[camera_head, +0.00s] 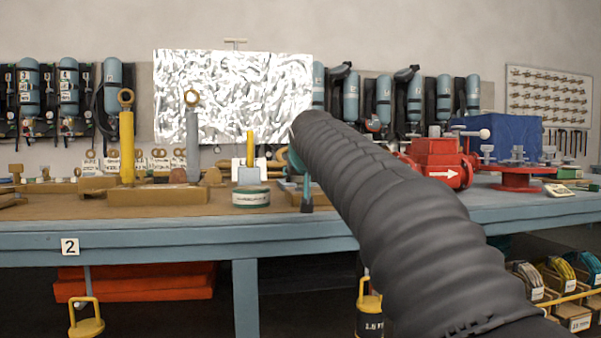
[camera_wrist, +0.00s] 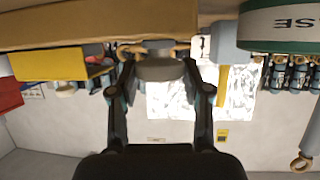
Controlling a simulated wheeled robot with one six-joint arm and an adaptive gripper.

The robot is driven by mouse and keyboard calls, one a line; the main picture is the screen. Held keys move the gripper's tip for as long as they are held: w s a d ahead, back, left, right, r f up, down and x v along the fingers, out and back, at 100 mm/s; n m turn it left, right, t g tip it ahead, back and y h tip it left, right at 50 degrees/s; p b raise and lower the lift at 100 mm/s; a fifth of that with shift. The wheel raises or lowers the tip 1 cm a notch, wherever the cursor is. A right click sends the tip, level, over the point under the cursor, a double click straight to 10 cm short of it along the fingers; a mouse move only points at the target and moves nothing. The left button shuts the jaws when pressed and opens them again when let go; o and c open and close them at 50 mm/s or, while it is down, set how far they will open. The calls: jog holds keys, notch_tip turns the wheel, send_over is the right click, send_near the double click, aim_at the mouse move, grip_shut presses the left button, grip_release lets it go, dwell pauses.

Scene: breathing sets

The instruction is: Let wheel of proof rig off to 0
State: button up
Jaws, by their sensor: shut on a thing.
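My gripper (camera_wrist: 161,72) has its two dark fingers on either side of a grey round piece (camera_wrist: 160,67), which looks like the wheel, and is shut on it. The wrist view is upside down. A brown beam (camera_wrist: 95,25) runs close by the wheel, perhaps part of the rig's stand or the bench. In the head view my black ribbed arm covers the wheel and most of the rig. No dial or reading of the rig can be made out in either view.
A green-banded tin (camera_head: 251,196) and a grey block with a yellow upright (camera_head: 250,146) stand left of my arm, close to the gripper. A red valve body (camera_head: 437,162) is to the right. The blue bench (camera_head: 150,245) edge runs across the front.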

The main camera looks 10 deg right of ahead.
jog(key=n+y, duration=0.3)
jog(key=shift+d+p, duration=0.3)
jog(key=shift+p, duration=0.1)
jog(key=n+y, duration=0.1)
jog(key=y, duration=0.1)
jog(key=n+g+y, duration=0.1)
jog(key=n+y, duration=0.1)
jog(key=shift+w+d, duration=0.15)
jog(key=shift+n+g+y, duration=1)
jog(key=shift+n+y, duration=0.7)
jog(key=o, duration=1.2)
jog(key=shift+f, duration=0.1)
jog(key=shift+c, duration=0.2)
